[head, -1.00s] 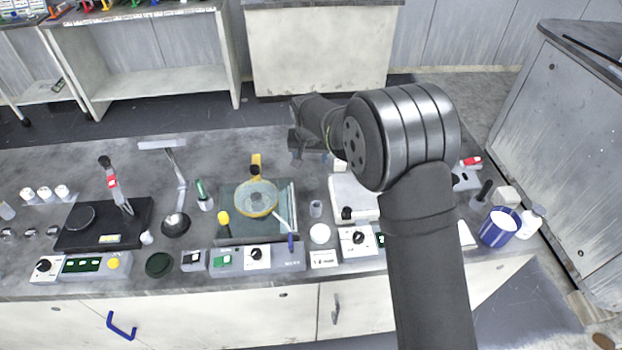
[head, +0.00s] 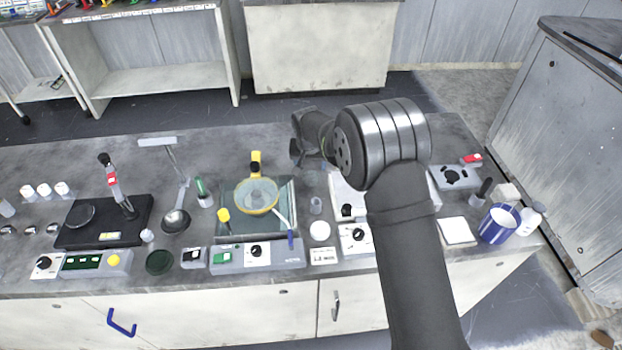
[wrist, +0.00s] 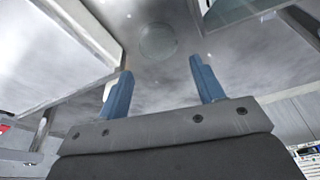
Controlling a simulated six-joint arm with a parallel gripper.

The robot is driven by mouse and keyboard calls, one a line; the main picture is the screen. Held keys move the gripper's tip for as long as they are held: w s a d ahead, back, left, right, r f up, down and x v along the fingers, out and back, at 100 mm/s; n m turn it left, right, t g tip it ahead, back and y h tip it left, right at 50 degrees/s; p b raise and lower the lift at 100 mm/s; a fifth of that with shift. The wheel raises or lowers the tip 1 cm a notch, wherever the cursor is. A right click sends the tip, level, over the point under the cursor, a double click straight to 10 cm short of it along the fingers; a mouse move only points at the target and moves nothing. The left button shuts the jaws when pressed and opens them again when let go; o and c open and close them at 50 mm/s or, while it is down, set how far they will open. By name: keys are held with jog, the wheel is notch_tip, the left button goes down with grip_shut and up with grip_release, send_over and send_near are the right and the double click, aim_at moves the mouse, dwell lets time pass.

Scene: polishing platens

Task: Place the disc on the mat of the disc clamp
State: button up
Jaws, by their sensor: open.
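A faint, clear round disc (wrist: 158,42) lies flat on the grey bench in the wrist view, just beyond my fingertips. My gripper (wrist: 160,66) is open and empty, its two blue fingers spread on either side below the disc in the picture. In the head view my gripper (head: 298,152) hangs above the bench, behind the small clear cup; its fingertips are hard to see there. A clear round part fills the ring.
A white-topped unit (head: 345,187) with a dial stands right of my gripper, partly behind my arm. A small clear cup (head: 316,205) and a white round piece (head: 320,231) stand between it and the clamp.

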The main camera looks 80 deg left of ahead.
aim_at(311, 176)
jog(key=shift+d+x, duration=0.15)
jog(key=shift+x, duration=1.35)
jog(key=shift+d+x, duration=0.2)
jog(key=shift+x, duration=1.3)
jog(key=shift+c, duration=0.2)
